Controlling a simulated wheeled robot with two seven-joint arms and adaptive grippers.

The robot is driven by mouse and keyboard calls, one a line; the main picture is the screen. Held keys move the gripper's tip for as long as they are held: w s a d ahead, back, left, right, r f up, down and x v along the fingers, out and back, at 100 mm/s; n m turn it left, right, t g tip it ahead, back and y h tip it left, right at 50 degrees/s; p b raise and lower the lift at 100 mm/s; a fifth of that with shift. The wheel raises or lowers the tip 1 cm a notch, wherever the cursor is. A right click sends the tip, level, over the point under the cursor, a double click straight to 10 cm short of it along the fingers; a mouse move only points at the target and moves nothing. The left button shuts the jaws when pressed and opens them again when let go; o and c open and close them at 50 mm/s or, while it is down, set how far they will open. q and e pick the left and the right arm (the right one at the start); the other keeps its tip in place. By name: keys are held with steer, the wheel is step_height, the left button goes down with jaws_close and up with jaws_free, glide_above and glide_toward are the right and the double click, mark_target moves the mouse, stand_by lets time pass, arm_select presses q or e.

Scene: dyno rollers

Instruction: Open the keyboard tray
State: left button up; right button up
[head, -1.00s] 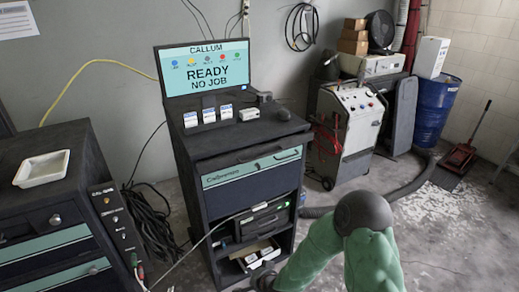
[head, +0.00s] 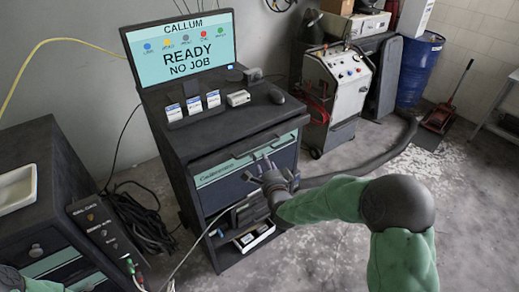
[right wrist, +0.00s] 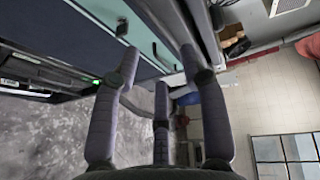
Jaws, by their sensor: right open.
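The keyboard tray (head: 222,172) is the shut front with a teal strip and lettering below the top of the dark monitor cabinet (head: 175,150). My right gripper (head: 262,168) is in front of the right part of this front and hides some of it, including any handle there. It is open and empty. In the right wrist view the open fingers (right wrist: 158,62) point toward the teal-edged front (right wrist: 108,14). I cannot tell whether a finger touches it. My left gripper does not show.
A monitor (head: 185,50), small white boxes (head: 213,99) and a mouse (head: 277,97) are on the cabinet top. A lower shelf holds a tray of items (head: 254,238). A dark tool cabinet (head: 60,190) stands left. A white machine (head: 338,85) is behind right.

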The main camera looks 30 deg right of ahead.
steer(key=x, duration=0.9)
steer(key=shift+w+b, duration=0.2)
steer(key=shift+b, duration=0.1)
steer(key=shift+f, duration=0.1)
jaws_close()
